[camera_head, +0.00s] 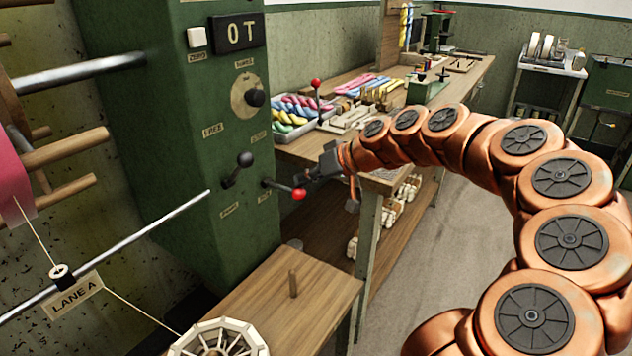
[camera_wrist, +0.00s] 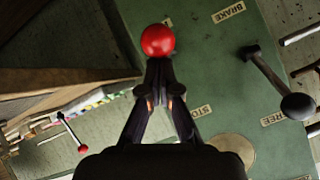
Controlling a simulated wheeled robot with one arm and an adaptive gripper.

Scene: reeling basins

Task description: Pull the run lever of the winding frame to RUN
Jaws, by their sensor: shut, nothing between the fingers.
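The green winding frame (camera_head: 235,120) stands at the left of the head view. The run lever, a short rod with a red ball knob (camera_head: 299,194), sticks out from its front face. The knob also shows in the wrist view (camera_wrist: 158,40), just beyond my fingertips. My gripper (camera_head: 308,177) is shut and empty, with its tips close to the knob. I cannot tell whether they touch. A STOP label shows in the wrist view (camera_wrist: 200,111); another label behind the knob is mostly hidden.
A black-knobbed lever (camera_head: 245,160) sits left of the run lever, near a BRAKE label (camera_wrist: 228,12). A dial (camera_head: 250,97) is above. A wooden bench (camera_head: 300,153) with a tray of coloured skeins (camera_head: 303,108) stands behind. A small table (camera_head: 318,300) with a peg is below.

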